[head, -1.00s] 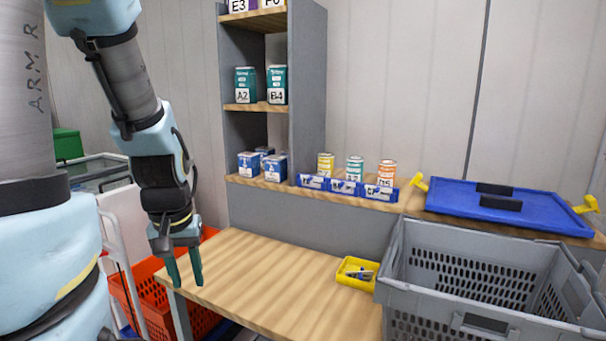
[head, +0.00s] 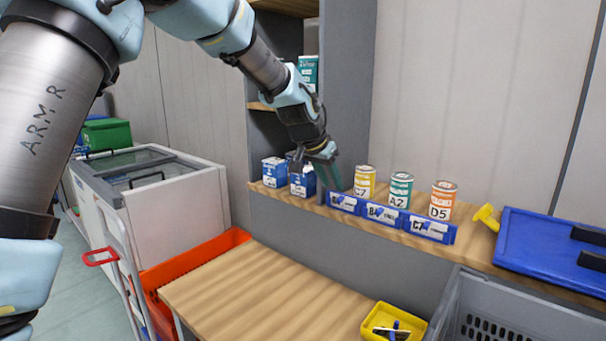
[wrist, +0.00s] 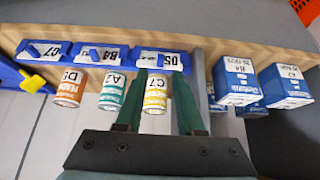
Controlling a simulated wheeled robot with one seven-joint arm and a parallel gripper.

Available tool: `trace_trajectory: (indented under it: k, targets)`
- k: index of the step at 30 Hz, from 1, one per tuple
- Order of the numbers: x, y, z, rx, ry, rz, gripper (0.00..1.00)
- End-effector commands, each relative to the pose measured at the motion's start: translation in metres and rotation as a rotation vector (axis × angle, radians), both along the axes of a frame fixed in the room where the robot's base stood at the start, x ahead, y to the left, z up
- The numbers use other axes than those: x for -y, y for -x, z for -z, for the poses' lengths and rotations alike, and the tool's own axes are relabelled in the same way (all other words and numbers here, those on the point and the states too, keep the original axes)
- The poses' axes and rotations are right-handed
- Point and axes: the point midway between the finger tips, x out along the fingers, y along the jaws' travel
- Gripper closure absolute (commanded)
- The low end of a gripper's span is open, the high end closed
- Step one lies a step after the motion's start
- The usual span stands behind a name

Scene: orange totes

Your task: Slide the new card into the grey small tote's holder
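My gripper (head: 328,172) is over the shelf ledge, left of the cans. Its two green fingers show apart in the wrist view (wrist: 158,76), with nothing held between them. Beyond them stands the yellow C7 can (wrist: 156,92). White cards show in three blue trays along the ledge edge: D5 (wrist: 160,59), B4 (wrist: 103,55) and C7 (wrist: 48,50). In the head view these trays are the left (head: 344,203), middle (head: 383,215) and right (head: 430,228) ones. The grey tote (head: 450,300) is partly visible at bottom right; its holder is out of view.
Teal A2 (head: 400,190) and orange D5 (head: 442,200) cans stand behind the trays. Blue boxes (head: 274,172) are left of my gripper. A blue lid (head: 545,245) lies at right. A yellow tray (head: 380,322) sits on the mostly clear wooden table (head: 270,295).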

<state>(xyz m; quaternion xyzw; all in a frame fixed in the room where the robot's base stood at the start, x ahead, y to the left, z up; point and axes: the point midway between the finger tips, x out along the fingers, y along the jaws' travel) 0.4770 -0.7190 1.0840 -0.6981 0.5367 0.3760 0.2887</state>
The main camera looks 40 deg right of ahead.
Motion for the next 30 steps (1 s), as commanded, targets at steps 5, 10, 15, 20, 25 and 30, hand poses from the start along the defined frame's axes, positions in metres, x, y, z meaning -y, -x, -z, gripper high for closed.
trace_trajectory:
  k: [5, 10, 15, 20, 25, 30]
  targets:
    - [0.008, 0.001, 0.007, 0.000, 0.003, 0.006, 0.62]
    - [0.017, -0.001, 0.022, 0.001, 0.002, 0.006, 0.62]
    - [0.026, -0.004, 0.038, 0.000, 0.002, 0.005, 0.62]
    - [0.034, -0.007, 0.049, 0.000, 0.003, 0.005, 0.62]
    - [0.038, -0.008, 0.056, 0.000, 0.003, 0.005, 0.62]
    - [0.040, -0.008, 0.057, 0.001, 0.004, 0.004, 0.62]
